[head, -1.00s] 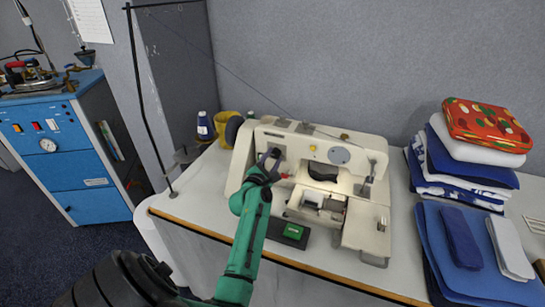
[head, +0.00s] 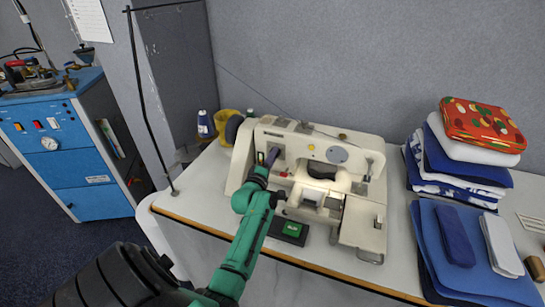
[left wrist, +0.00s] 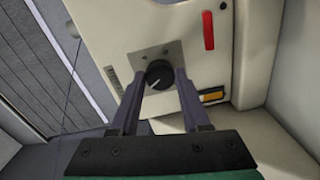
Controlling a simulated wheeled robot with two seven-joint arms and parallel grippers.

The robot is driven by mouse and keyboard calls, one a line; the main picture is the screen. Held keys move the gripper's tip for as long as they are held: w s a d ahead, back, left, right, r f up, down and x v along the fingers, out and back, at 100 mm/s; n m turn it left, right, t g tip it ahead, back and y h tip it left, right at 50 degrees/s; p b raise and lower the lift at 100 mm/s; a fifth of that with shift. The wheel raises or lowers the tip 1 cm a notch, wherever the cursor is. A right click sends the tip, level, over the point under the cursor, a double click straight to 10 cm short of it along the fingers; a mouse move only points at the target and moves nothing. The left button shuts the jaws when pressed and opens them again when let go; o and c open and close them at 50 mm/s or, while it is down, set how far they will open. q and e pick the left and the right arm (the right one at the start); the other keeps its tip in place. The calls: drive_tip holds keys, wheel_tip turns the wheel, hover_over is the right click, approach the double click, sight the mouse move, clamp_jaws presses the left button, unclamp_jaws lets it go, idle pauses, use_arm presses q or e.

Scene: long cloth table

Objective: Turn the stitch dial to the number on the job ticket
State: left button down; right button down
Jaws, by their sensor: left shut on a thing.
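The cream sewing machine (head: 262,140) stands on the table. Its stitch dial (left wrist: 158,74) is a black knob with a white pointer line on a grey plate, seen in the left wrist view. My left gripper (head: 272,156) is at the machine's left front, shut on the dial. In the left wrist view the fingers (left wrist: 160,78) sit on either side of the knob. The numbers around the dial are too small to read. A printed sheet (head: 92,18) hangs on the wall; I cannot tell whether it is the job ticket. My right gripper is not in view.
A red lever (left wrist: 208,30) and an orange switch (left wrist: 212,96) are close to the dial. Folded cloths (head: 465,165) are stacked at right. A thread stand pole (head: 146,95) rises at left.

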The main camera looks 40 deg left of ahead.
use_arm(q)
drive_tip(key=shift+a+r+m+b, duration=0.1)
drive_tip(key=shift+m+b, duration=0.85)
drive_tip(key=shift+m, duration=4)
drive_tip(key=shift+a+r+m+b, duration=0.1)
drive_tip(key=shift+m+b, duration=0.9)
drive_tip(key=shift+m, duration=3.9)
drive_tip(key=shift+a+r+m+b, duration=0.1)
drive_tip(key=shift+m+b, duration=0.85)
drive_tip(key=shift+m, duration=4)
drive_tip(key=shift+c, duration=1.8)
unclamp_jaws()
drive_tip(key=shift+w+f, duration=0.1)
drive_tip(key=shift+f, duration=0.1)
